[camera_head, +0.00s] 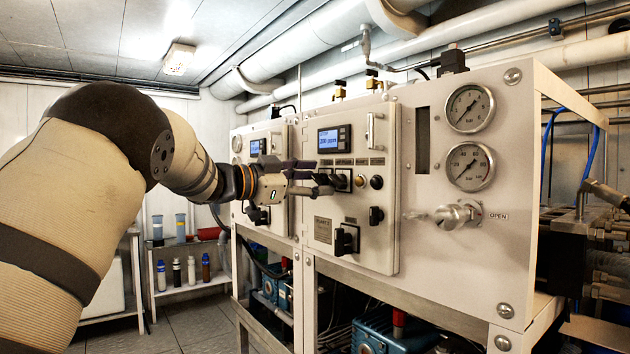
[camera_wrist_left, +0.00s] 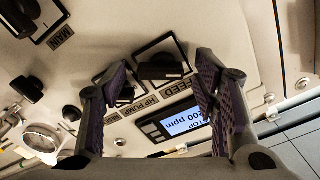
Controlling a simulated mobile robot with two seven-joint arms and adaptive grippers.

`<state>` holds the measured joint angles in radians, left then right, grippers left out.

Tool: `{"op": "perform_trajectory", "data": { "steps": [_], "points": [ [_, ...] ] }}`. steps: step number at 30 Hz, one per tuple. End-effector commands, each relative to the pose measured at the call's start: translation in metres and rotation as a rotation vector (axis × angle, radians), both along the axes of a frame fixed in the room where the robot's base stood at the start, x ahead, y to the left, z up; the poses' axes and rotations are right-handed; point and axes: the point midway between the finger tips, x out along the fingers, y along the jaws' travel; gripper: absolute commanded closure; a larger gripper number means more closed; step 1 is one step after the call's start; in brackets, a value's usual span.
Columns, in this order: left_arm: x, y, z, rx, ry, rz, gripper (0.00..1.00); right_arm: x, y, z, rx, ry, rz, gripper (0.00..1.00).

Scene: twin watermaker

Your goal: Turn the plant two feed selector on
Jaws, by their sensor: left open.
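The near control panel (camera_head: 378,250) carries a lit display (camera_head: 333,138). In the left wrist view the black feed selector (camera_wrist_left: 160,66), labelled FEED, sits on this panel beside the HP PUMP selector (camera_wrist_left: 125,96). My left gripper (camera_head: 326,183) is open in front of the panel, below the display. In the wrist view the left gripper (camera_wrist_left: 162,74) has its purple-padded fingers on either side of the feed selector; I cannot tell whether they touch it. In the head view the fingers largely hide the feed selector. My right gripper is not in view.
A black main switch (camera_head: 345,240) is lower on the panel, with another black knob (camera_head: 376,215) to its right. Two gauges (camera_head: 469,108) and an OPEN valve handle (camera_head: 455,214) stand farther right. A second similar panel (camera_head: 282,205) is behind my left gripper.

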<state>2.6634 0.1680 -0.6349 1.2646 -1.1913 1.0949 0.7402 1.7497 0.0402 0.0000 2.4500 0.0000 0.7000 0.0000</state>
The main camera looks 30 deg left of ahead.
Motion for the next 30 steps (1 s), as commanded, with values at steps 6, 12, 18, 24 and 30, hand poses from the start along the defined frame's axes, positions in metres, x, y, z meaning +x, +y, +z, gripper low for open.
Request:
{"op": "perform_trajectory", "data": {
  "steps": [6, 12, 18, 24, 30],
  "points": [
    [0.004, -0.0021, 0.0011, -0.001, -0.002, 0.0, 0.45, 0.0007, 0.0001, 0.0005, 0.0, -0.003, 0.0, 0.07],
    [0.0038, -0.002, 0.0008, -0.001, -0.002, 0.0, 0.7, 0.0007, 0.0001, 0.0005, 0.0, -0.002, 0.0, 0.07],
    [0.0038, -0.0019, 0.0007, -0.001, -0.002, 0.0, 0.93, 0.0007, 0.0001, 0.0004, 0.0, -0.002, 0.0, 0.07],
    [0.0038, -0.0019, 0.0006, 0.02, -0.01, 0.0, 0.93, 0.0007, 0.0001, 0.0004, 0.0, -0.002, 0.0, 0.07],
    [0.0038, -0.0015, 0.0001, 0.108, -0.046, 0.002, 0.93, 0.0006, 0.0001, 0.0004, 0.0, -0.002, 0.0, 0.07]
  ]
}}
